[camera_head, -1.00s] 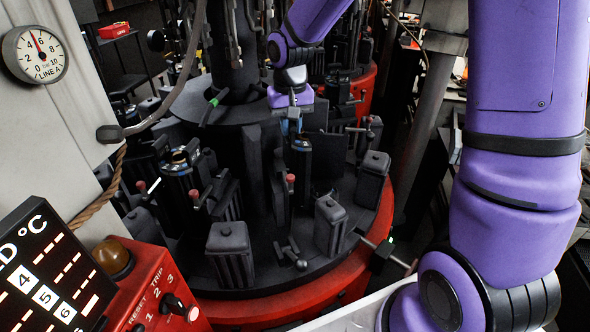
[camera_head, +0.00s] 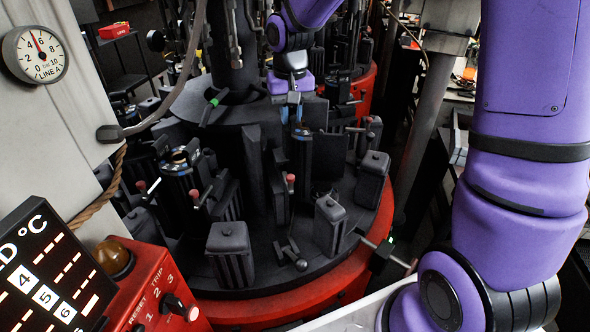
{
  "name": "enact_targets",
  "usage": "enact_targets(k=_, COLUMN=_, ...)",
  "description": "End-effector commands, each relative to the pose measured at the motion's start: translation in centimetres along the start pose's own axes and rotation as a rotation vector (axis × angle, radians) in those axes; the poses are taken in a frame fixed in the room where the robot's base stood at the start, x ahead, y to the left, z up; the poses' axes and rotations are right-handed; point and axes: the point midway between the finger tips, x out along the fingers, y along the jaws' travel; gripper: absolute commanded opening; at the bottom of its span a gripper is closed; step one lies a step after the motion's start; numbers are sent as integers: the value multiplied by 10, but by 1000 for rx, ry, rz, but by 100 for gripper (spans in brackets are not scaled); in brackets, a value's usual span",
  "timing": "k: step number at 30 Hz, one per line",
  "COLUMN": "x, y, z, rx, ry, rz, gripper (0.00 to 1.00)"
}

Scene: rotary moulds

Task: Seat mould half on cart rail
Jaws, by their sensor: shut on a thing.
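My gripper (camera_head: 294,103) is in the upper middle of the head view, pointing down over the dark round table of the machine. It is shut on the mould half (camera_head: 302,155), a dark, upright, rounded piece with a bluish, shiny top. The mould half hangs among dark blocks and plates, and its lower end is hard to make out. I cannot tell whether it touches anything below. I cannot pick out the cart rail with certainty among the dark parts.
The round table (camera_head: 300,300) has a red rim and carries several dark blocks, such as one at the front (camera_head: 231,255). A similar cylinder (camera_head: 178,170) stands at left. A red control box (camera_head: 150,290) and a pressure gauge (camera_head: 35,54) are at far left.

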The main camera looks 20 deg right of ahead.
Motion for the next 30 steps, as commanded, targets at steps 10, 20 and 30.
enact_targets(k=10, x=-13, y=-1, z=-1, rx=-1, ry=6, rz=-1, gripper=0)
enact_targets(k=20, x=-16, y=-1, z=-1, rx=-1, ry=5, rz=-2, gripper=0)
enact_targets(k=30, x=-19, y=-1, z=-1, rx=0, ry=6, rz=-2, gripper=0)
